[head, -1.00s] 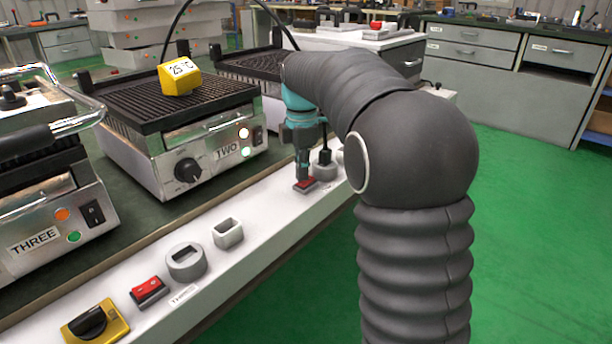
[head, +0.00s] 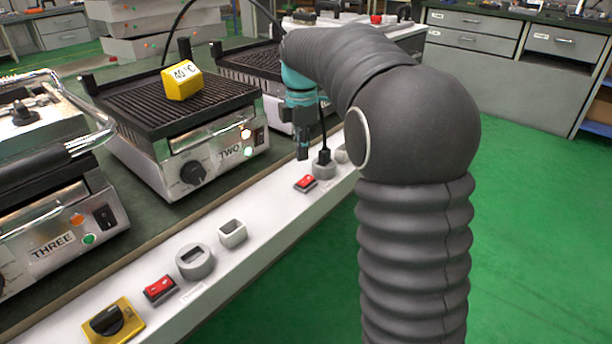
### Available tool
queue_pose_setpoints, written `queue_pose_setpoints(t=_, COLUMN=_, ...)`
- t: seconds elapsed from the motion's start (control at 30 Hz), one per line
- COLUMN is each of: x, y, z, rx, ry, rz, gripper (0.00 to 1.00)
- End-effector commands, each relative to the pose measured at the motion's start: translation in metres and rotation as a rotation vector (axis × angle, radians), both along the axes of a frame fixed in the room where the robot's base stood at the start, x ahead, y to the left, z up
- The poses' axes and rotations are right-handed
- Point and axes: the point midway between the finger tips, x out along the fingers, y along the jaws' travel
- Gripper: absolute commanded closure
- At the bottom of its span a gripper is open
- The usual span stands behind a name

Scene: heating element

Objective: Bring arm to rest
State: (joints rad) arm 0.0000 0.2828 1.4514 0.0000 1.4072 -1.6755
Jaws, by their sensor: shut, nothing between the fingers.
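My gripper (head: 303,150) points down in the head view, at the end of my grey-sleeved arm. Its fingers are together, with nothing between them. It hangs a little above a red rocker switch (head: 305,183) on the white rail (head: 262,217), apart from it. The grill labelled TWO (head: 190,140) stands to the left of the gripper, with its lamps lit. A yellow block (head: 182,82) on its ridged plate reads 40 °C.
The grill labelled THREE (head: 55,215) stands at the left. The rail also carries a black plug (head: 324,157), a second red switch (head: 160,289), grey sockets and a yellow rotary switch (head: 114,321). Green floor (head: 540,230) to the right is clear.

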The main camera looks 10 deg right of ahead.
Motion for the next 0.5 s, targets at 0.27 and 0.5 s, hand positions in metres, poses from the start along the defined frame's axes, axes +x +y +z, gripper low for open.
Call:
queue_pose_setpoints(t=0.27, x=0.001, y=0.000, z=-0.001, rx=0.001, ry=-0.006, rz=-0.081, gripper=1.00)
queue_pose_setpoints(t=0.5, x=0.002, y=0.000, z=-0.032, rx=0.008, ry=-0.029, rz=-0.520, gripper=1.00)
